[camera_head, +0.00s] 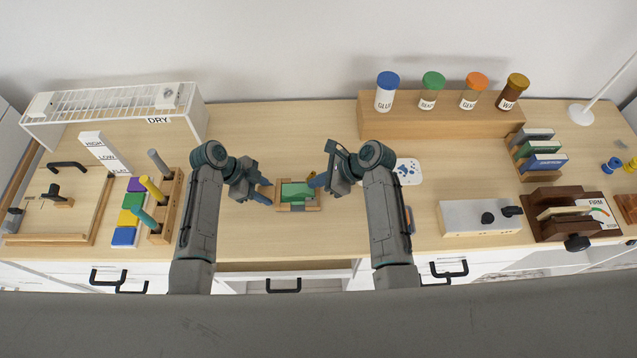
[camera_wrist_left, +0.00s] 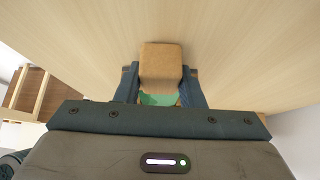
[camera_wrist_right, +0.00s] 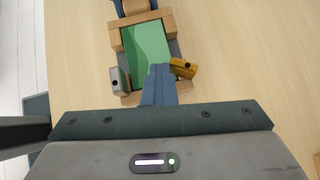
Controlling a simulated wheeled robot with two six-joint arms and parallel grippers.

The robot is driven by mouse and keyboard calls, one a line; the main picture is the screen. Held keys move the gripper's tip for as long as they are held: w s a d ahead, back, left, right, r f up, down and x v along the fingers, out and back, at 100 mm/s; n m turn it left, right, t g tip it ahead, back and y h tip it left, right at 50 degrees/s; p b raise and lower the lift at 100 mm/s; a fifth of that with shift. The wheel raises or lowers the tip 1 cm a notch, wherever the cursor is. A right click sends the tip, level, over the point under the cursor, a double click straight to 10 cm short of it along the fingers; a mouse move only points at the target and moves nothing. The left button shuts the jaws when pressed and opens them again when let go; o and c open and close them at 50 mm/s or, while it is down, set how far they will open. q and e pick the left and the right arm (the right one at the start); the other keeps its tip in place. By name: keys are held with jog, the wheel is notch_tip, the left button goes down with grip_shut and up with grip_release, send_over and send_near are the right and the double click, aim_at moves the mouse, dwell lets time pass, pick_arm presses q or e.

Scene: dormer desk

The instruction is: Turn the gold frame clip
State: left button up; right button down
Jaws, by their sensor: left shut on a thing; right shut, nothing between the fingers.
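A small wooden frame with a green panel (camera_head: 297,192) lies on the desk between my grippers. In the right wrist view, the gold clip (camera_wrist_right: 184,68) sits at the frame's near right corner, slanted, with a dark dot on it. A grey clip (camera_wrist_right: 120,80) sits at the opposite near corner, roughly lengthwise. My left gripper (camera_head: 268,190) is shut on the frame's wooden end block, which shows between its fingers in the left wrist view (camera_wrist_left: 160,65). My right gripper (camera_wrist_right: 158,72) is shut and empty, its fingertips just left of the gold clip; I cannot tell whether they touch it.
A rack with coloured handles (camera_head: 165,205) stands left of my left arm. A grey box with black knobs (camera_head: 480,217) is right of my right arm. A wooden shelf with several jars (camera_head: 440,118) stands at the back. The desk behind the frame is clear.

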jog(key=s+d, duration=0.3)
jog(key=shift+d+r, duration=0.2)
jog(key=shift+d, duration=0.05)
jog(key=s+d+r, duration=0.4)
jog(key=d+r, duration=0.1)
jog(key=r, duration=0.1)
jog(key=w+d, duration=0.4)
jog(key=w, duration=0.1)
jog(key=shift+m, duration=0.4)
jog(key=x, duration=0.9)
jog(key=shift+w+a+r, duration=0.1)
jog(key=shift+w+a, duration=0.15)
jog(key=shift+a, duration=0.05)
jog(key=a, duration=0.3)
jog(key=shift+w+a+t, duration=0.1)
jog(key=shift+w+t, duration=0.2)
jog(key=shift+w, duration=0.1)
jog(key=shift+w+a, duration=0.1)
jog(key=shift+a, duration=0.3)
